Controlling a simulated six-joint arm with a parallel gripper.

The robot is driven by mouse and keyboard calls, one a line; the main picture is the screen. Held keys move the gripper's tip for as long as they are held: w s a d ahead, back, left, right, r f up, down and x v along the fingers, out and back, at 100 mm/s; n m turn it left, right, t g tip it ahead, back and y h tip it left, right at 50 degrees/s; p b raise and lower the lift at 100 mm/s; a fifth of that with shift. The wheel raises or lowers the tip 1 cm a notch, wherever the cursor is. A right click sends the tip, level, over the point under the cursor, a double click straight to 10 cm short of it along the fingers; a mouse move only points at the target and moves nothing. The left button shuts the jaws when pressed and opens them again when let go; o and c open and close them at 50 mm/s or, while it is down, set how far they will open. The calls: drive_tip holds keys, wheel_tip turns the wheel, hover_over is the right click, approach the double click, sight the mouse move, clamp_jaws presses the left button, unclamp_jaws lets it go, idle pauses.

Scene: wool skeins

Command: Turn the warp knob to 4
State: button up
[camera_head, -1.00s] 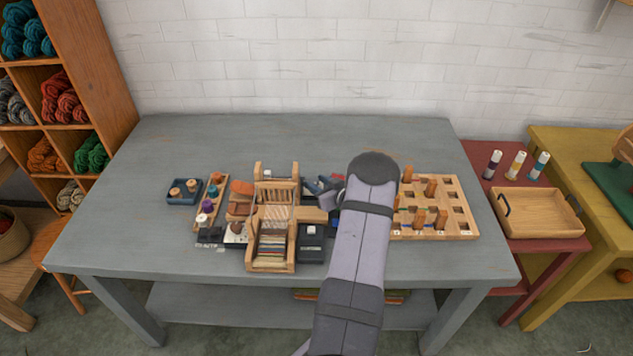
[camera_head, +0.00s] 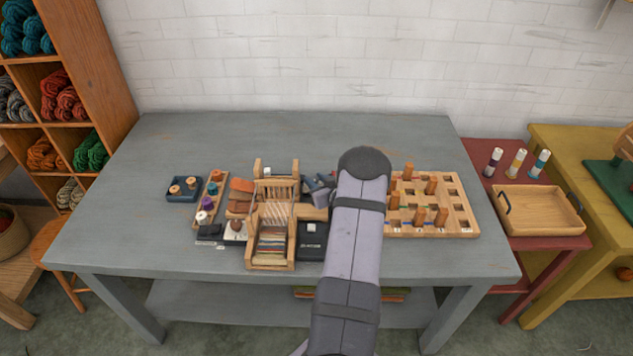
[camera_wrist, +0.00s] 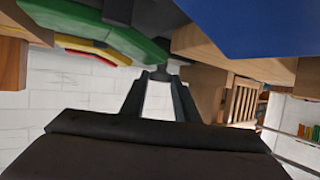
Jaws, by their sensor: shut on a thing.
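The wooden loom (camera_head: 284,262) with pale warp threads stands at the middle front of the grey table. My gripper (camera_head: 318,184) is just behind and right of it in the head view, partly hidden by my arm. A brown round knob (camera_head: 236,226) on a white plate lies left of the loom.
A black box (camera_head: 311,243) sits right of the loom. A wooden pegboard (camera_head: 460,232) stands right of my arm. A blue tray (camera_head: 184,197) and a spool rack (camera_head: 202,217) are at the left. The table's back is clear.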

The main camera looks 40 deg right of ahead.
drive_tip(key=shift+w+a+m+g+h+b, duration=0.15)
drive_tip(key=shift+m+g+h+b, duration=0.25)
drive_tip(key=shift+m+h+b, duration=0.45)
drive_tip(key=shift+r+h, duration=0.1)
drive_tip(key=shift+h, duration=0.15)
drive_tip(key=o, duration=0.7)
drive_tip(key=shift+o, duration=0.2)
drive_tip(key=shift+s, duration=0.2)
drive_tip(key=shift+b+v, duration=0.55)
drive_tip(key=shift+v, duration=3.05)
